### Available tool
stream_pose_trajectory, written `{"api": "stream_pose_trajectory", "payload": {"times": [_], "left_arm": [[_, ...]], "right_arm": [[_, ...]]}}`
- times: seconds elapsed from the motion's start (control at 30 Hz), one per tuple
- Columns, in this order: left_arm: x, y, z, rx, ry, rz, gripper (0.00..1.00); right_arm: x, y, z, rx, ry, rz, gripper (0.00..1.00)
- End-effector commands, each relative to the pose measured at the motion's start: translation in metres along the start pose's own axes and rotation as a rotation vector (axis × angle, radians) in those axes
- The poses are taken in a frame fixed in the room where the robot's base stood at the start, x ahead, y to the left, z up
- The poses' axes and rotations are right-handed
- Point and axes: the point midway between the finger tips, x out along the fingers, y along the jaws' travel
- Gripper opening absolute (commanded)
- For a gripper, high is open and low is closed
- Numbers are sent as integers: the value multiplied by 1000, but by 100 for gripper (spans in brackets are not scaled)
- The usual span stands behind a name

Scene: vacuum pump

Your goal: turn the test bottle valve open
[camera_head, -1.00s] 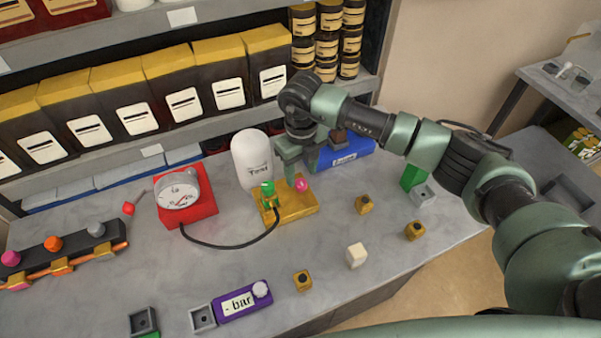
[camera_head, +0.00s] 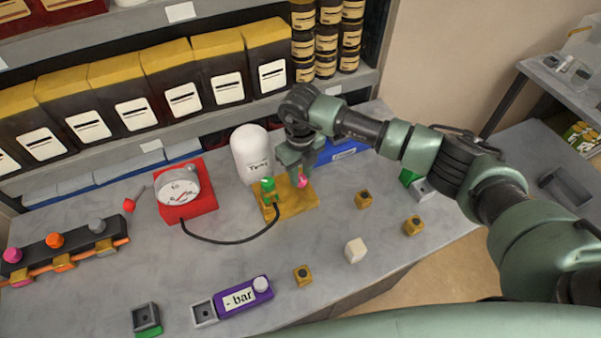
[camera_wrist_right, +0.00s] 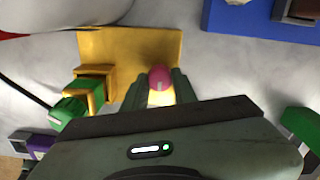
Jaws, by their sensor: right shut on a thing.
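The white test bottle (camera_head: 250,154) stands upright at the back of the counter, behind a yellow base block (camera_head: 290,204). A pink valve knob (camera_head: 302,181) sits on the right part of that block. A green fitting (camera_head: 268,186) with the black hose sits on its left part. My right gripper (camera_head: 298,176) reaches down at the pink knob. In the right wrist view the pink knob (camera_wrist_right: 160,79) shows between the two green fingers (camera_wrist_right: 158,92), which are shut on it. My left gripper is not in view.
A red box with a round gauge (camera_head: 180,190) stands left of the bottle, joined by the black hose. A blue box (camera_head: 340,150) stands behind my right gripper. Small yellow blocks (camera_head: 363,199), a white cube (camera_head: 355,250) and a purple "- bar" box (camera_head: 243,296) lie in front.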

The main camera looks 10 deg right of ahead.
Motion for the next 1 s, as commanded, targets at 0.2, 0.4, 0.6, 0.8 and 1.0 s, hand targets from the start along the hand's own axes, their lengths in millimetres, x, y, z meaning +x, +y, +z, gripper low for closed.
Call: {"api": "stream_pose_trajectory", "payload": {"times": [0.2, 0.4, 0.6, 0.8, 1.0], "left_arm": [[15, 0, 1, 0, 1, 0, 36], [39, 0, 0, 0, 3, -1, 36], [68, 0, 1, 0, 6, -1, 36], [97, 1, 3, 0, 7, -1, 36], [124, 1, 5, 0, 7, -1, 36]], "right_arm": [[3, -1, 1, -69, -3, -2, 0], [5, -1, 1, -211, -4, -2, 0], [6, -1, 1, -396, -5, -3, 0], [6, 0, 1, -587, -5, -3, 0], [6, 0, 1, -776, -4, -3, 0]]}}
